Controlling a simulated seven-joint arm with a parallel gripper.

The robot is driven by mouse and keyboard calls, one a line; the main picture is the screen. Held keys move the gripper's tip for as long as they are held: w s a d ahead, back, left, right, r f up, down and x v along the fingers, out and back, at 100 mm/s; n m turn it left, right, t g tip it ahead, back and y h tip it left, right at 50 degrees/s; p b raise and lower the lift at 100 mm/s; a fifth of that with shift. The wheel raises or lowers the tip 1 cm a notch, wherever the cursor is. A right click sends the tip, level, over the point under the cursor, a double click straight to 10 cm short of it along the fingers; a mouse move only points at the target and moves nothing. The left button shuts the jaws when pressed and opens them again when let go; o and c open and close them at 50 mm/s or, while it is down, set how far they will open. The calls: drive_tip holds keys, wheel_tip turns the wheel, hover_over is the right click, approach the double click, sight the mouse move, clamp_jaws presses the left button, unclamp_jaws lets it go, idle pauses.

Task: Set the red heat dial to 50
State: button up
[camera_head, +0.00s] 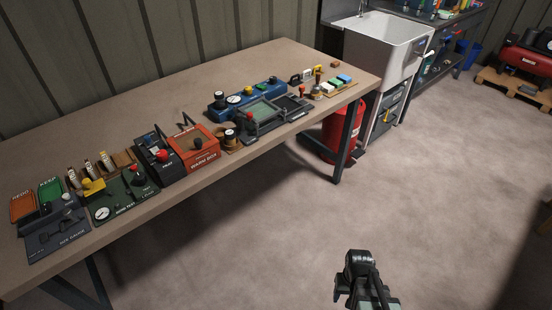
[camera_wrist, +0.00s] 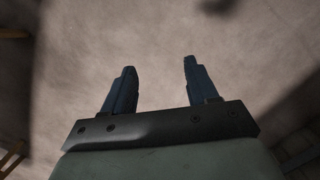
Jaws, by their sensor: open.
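Several small devices stand in a row on the workbench in the head view. A round red knob (camera_head: 162,155) sits on the front of a black box (camera_head: 150,148). Another red knob (camera_head: 138,169) sits on a dark green panel (camera_head: 118,202) to its left. I cannot tell which one is the heat dial; scale marks and settings are too small to read. My gripper (camera_wrist: 159,66) is open and empty in the wrist view, over bare floor. Part of my arm shows at the bottom of the head view, well off the bench.
The workbench (camera_head: 230,75) has clear room behind the row. An orange box (camera_head: 194,150) stands right of the black box. A blue device (camera_head: 245,95) and a grey-framed tray (camera_head: 270,115) are further right. A red cylinder (camera_head: 345,130) stands under the bench's right end, beside a white sink (camera_head: 385,45).

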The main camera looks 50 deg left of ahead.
drive_tip(key=s+a+r+n+t+y, duration=0.1)
drive_tip(key=a+r, duration=0.4)
drive_tip(key=a, duration=0.4)
drive_tip(key=s+a+r+n+t+y, duration=0.15)
drive_tip(key=a+r, duration=0.25)
drive_tip(key=a, duration=0.5)
drive_tip(key=n+y, duration=0.5)
drive_tip(key=n, duration=0.1)
approach(161, 153)
drive_tip(key=d, duration=0.3)
drive_tip(key=w+a+r, duration=0.1)
drive_tip(key=a+r, duration=0.2)
drive_tip(key=r, duration=0.3)
drive_tip(key=shift+n+g+h, duration=0.45)
drive_tip(key=shift+g+h, duration=0.1)
drive_tip(key=shift+h, duration=0.3)
drive_tip(key=x, duration=0.9)
drive_tip(key=d+x, duration=0.1)
drive_tip(key=x, duration=0.4)
drive_tip(key=shift+a+f, duration=0.15)
drive_tip(key=shift+f, duration=0.3)
drive_tip(key=c, duration=1)
